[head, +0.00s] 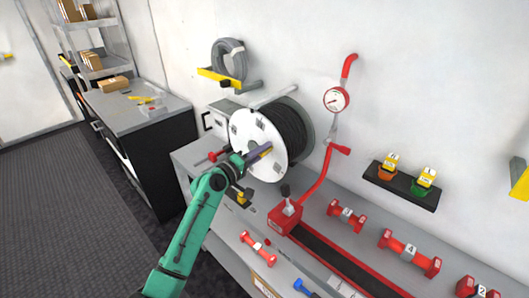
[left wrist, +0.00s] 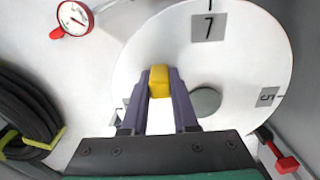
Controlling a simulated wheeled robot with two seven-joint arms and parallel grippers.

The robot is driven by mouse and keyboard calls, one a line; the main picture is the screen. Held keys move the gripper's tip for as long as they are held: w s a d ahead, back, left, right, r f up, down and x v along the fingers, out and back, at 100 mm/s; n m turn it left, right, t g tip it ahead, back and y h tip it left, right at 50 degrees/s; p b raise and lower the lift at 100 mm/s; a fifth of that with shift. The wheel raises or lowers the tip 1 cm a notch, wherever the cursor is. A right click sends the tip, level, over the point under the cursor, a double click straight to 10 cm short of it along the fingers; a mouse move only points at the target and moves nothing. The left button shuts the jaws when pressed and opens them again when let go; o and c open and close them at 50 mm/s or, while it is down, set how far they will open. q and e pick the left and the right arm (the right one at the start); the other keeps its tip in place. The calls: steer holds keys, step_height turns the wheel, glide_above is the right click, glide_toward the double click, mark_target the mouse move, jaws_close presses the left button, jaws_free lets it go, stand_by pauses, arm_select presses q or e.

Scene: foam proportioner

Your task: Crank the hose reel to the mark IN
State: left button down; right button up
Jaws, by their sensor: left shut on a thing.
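The hose reel shows a white round disc (head: 249,128) with a black hose (head: 290,130) wound behind it, fixed at the wall. In the left wrist view the disc (left wrist: 245,60) fills the middle and carries grey plates, one marked 7 near the top and another at the right edge. My left gripper (head: 258,154) is at the disc's face. Its purple fingers (left wrist: 159,88) are shut on the yellow crank handle (left wrist: 159,75). I cannot read a mark IN in either view. My right gripper is not in view.
A pressure gauge (head: 336,99) on a red pipe is right of the reel. A red lever box (head: 285,217) and red dumbbell-shaped parts (head: 347,214) stand on the grey bench (head: 190,153). A coiled grey hose (head: 229,60) hangs above. A dark cabinet (head: 140,165) stands left.

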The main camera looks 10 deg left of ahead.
arm_select(q)
steer(key=shift+w+a+r+n+p, duration=0.3)
steer(key=shift+r+n+p, duration=0.2)
steer(key=shift+n, duration=0.3)
steer(key=shift+w+a+r+n+p, duration=0.15)
steer(key=shift+a+r+n+p, duration=0.25)
steer(key=shift+n, duration=0.4)
steer(key=shift+d+r, duration=0.1)
steer(key=shift+r, duration=0.05)
steer(key=c, duration=0.7)
jaws_free()
steer(key=shift+s+a+f, duration=0.2)
steer(key=shift+s+a, duration=0.2)
steer(key=shift+s, duration=0.05)
steer(key=b+v, duration=0.4)
steer(key=v, duration=0.9)
steer(key=shift+s+r, duration=0.1)
steer(key=shift+s, duration=0.1)
